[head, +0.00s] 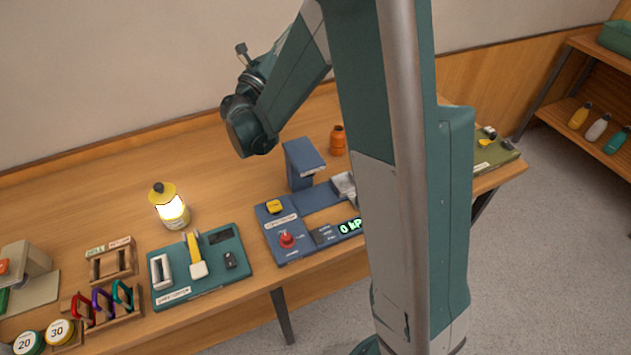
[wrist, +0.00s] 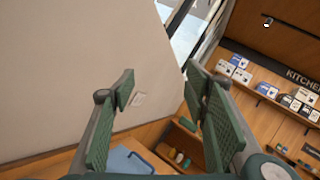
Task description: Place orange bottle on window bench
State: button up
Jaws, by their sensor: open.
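The orange bottle (head: 337,140) stands upright on the long wooden table (head: 110,200), behind a blue stand and just left of my arm's column in the head view. My gripper (wrist: 165,92) is open in the wrist view, with nothing between its two green-padded fingers. It points toward the wall and the far shelves. In the head view my arm's end is raised above the table, left of the bottle and apart from it; the fingers are not clear there. I cannot pick out a window bench for certain. A window (wrist: 190,30) shows at the top of the wrist view.
The blue pressure station (head: 295,235) and blue stand (head: 300,160) are in front of the bottle. A lit lantern (head: 170,207), a green board (head: 198,267) and a carabiner rack (head: 105,303) stand further left. Shelves (head: 590,130) with several bottles are at right. The table's back left is clear.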

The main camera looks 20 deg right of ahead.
jog(key=a+r+n+t+y, duration=0.8)
jog(key=r+n+t+y, duration=0.15)
jog(key=n, duration=0.45)
jog(key=s+a+f+n+g+y, duration=0.15)
jog(key=s+a+n+y, duration=0.45)
jog(key=a+n+y, duration=0.6)
jog(key=s+d+f+n+g, duration=0.2)
jog(key=s+f+n+g, duration=0.2)
jog(key=s+f, duration=0.4)
jog(key=s+d+f+n+g+h, duration=0.1)
jog(key=s+f+n+g, duration=0.3)
jog(key=s+f, duration=0.5)
jog(key=s+d+f+n+g+h, duration=0.1)
jog(key=s+d+f+n+g, duration=0.3)
jog(key=s, duration=1.3)
notch_tip(320, 180, down, 5)
jog(key=n, duration=0.2)
jog(key=shift+r+n+g, duration=0.2)
jog(key=shift+n+g, duration=0.2)
